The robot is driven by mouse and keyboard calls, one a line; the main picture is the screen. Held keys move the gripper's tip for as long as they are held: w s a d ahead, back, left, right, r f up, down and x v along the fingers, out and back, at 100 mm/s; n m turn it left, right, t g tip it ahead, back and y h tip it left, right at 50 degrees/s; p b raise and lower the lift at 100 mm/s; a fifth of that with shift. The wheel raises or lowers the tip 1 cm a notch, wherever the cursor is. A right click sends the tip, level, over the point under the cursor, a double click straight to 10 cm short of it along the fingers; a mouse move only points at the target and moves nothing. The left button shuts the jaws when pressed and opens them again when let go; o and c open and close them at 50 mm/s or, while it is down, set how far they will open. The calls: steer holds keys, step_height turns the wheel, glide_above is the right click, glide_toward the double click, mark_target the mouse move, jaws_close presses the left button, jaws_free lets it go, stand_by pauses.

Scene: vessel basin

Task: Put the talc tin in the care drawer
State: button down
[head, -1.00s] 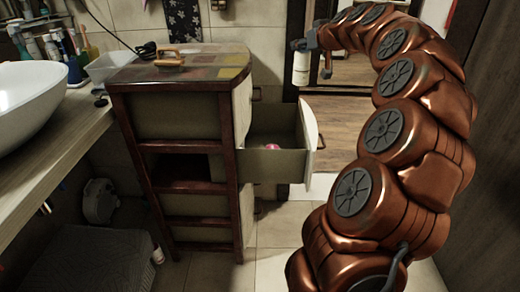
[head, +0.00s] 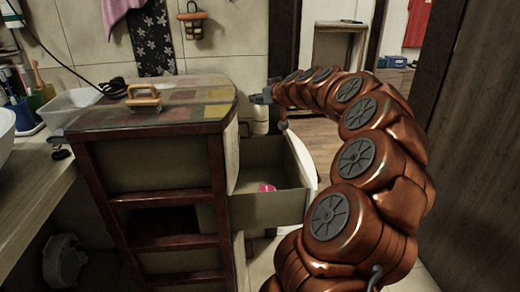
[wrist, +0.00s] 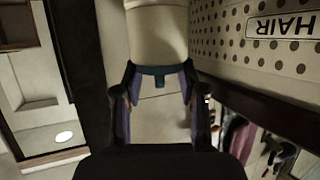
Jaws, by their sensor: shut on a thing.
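My gripper (head: 264,98) is shut on a pale cylindrical tin (head: 261,120), which hangs upright below it at the far side of the open drawer in the head view. In the wrist view the tin (wrist: 157,35) shows as a plain cream body beyond my fingers (wrist: 158,90); no lettering on it is visible. The open drawer (head: 265,208) sticks out to the right of the wooden cabinet, with a pink object (head: 266,187) inside. I cannot read a label on this drawer. In the wrist view a dotted panel (wrist: 235,40) bears an upside-down "HAIR" label (wrist: 282,25).
The cabinet top (head: 165,100) carries a wooden-handled brush (head: 143,96). A translucent bin (head: 70,105) and toothbrush cups stand on the counter at left. A dark wooden panel (head: 485,130) stands at the right.

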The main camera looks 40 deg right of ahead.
step_height(320, 180, down, 18)
steer(key=b, duration=0.3)
steer(key=shift+r+b, duration=0.2)
steer(key=shift+b, duration=0.1)
steer(key=shift+f+b, duration=0.65)
steer(key=shift+b, duration=0.2)
steer(key=c, duration=0.7)
jaws_free()
steer(key=shift+o, duration=0.2)
steer(key=shift+r, duration=0.2)
steer(key=r+p+v, duration=0.1)
steer(key=p+v, duration=0.2)
steer(key=v, duration=0.9)
